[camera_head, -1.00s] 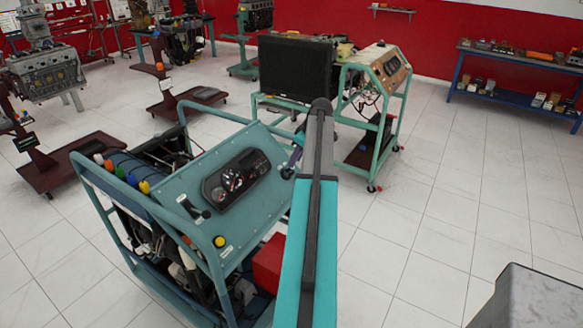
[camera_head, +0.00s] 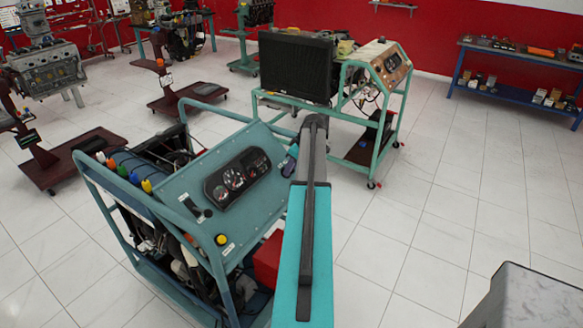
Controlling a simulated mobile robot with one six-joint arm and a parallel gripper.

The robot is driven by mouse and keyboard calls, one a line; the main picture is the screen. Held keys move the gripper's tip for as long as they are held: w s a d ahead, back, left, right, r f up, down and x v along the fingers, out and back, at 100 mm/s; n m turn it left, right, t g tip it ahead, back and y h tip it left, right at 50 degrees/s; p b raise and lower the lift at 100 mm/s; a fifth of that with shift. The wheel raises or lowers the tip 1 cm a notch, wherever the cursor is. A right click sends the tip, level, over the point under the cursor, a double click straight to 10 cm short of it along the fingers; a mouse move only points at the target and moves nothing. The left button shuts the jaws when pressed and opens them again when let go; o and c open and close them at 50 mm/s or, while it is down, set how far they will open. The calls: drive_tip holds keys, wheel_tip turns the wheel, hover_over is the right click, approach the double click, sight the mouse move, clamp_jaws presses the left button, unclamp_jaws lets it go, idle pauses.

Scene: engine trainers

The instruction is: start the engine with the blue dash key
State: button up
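The engine trainer stands at centre left, with a sloped blue-green dash panel (camera_head: 215,222). A dark instrument cluster (camera_head: 237,177) with round gauges sits on the panel. A yellow round button (camera_head: 221,240) is near the panel's lower edge, and a black lever-like part (camera_head: 193,208) is at its left. My gripper (camera_head: 289,163) shows only in part, small and dark, at the panel's upper right corner; my arm hides the rest. A small blue-purple patch is there too; I cannot tell whether it is the key. Whether the fingers are open or shut does not show.
A second trainer with a black radiator (camera_head: 296,68) and a green frame (camera_head: 384,140) stands just behind. A red box (camera_head: 268,260) is low beside the first trainer. A blue shelf table (camera_head: 520,55) is at the back right.

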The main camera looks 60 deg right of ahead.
clamp_jaws()
drive_tip(key=shift+m, duration=0.4)
drive_tip(key=shift+d+f+m+y+b, duration=0.15)
drive_tip(key=shift+m+y+b, duration=0.35)
drive_tip(key=shift+m, duration=0.5)
drive_tip(key=m, duration=0.2)
drive_tip(key=m+y, duration=0.1)
drive_tip(key=m, duration=0.1)
drive_tip(key=shift+s+d+f+t+b, duration=0.1)
drive_tip(key=shift+s+d+t+b, duration=0.05)
drive_tip(key=shift+t+b, duration=0.2)
drive_tip(key=m, duration=0.2)
drive_tip(key=m+t+y, duration=0.1)
drive_tip(key=m, duration=0.1)
drive_tip(key=shift+s+y, duration=0.1)
drive_tip(key=shift+y, duration=0.2)
drive_tip(key=m+t, duration=0.1)
drive_tip(key=m, duration=0.2)
drive_tip(key=shift+s+f, duration=0.1)
drive_tip(key=shift+f, duration=0.05)
drive_tip(key=shift+m, duration=0.4)
